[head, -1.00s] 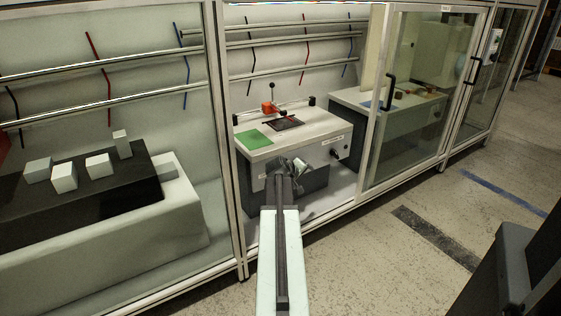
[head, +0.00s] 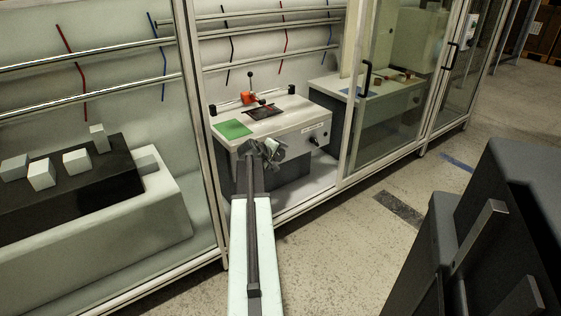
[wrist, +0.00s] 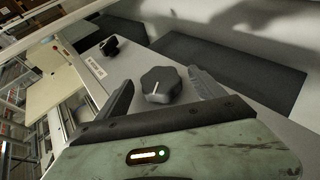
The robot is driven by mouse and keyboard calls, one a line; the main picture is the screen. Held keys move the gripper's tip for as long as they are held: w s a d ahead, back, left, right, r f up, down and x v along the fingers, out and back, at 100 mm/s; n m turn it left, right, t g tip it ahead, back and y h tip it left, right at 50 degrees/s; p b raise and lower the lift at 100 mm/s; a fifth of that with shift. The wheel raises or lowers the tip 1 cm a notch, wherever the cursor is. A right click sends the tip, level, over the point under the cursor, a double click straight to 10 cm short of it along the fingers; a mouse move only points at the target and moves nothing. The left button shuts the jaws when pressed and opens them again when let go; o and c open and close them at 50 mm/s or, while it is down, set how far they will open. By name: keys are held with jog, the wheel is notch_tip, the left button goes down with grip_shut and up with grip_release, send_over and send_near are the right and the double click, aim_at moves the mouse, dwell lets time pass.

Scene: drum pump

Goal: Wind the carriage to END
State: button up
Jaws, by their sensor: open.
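The pump bench (head: 280,128) stands inside an open bay of the enclosure. The orange carriage (head: 249,98) is on the rail along the back of its top, with a black-knobbed lever rising beside it. My gripper (head: 262,148) is in front of the bench's front face, which it partly hides. In the wrist view my gripper (wrist: 160,78) is open, its fingers on either side of a black lobed knob (wrist: 160,85) with a white pointer line. I cannot tell whether they touch it. A second black knob or handle (wrist: 110,46) is farther along, also seen in the head view (head: 314,141).
A green pad (head: 233,129) and a dark plate (head: 264,113) lie on the bench top. Frame posts (head: 198,130) and glass doors (head: 400,85) flank the bay. A dark grey block (head: 500,210) stands close at the right. Floor shows between it and the enclosure.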

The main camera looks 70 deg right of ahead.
jog(key=shift+x, duration=1.15)
jog(key=shift+a, duration=0.1)
jog(key=c, duration=1.3)
jog(key=shift+c, duration=0.3)
jog(key=shift+r, duration=0.1)
jog(key=shift+r+y+p, duration=0.1)
jog(key=shift+y+p, duration=0.2)
jog(key=shift+p, duration=0.1)
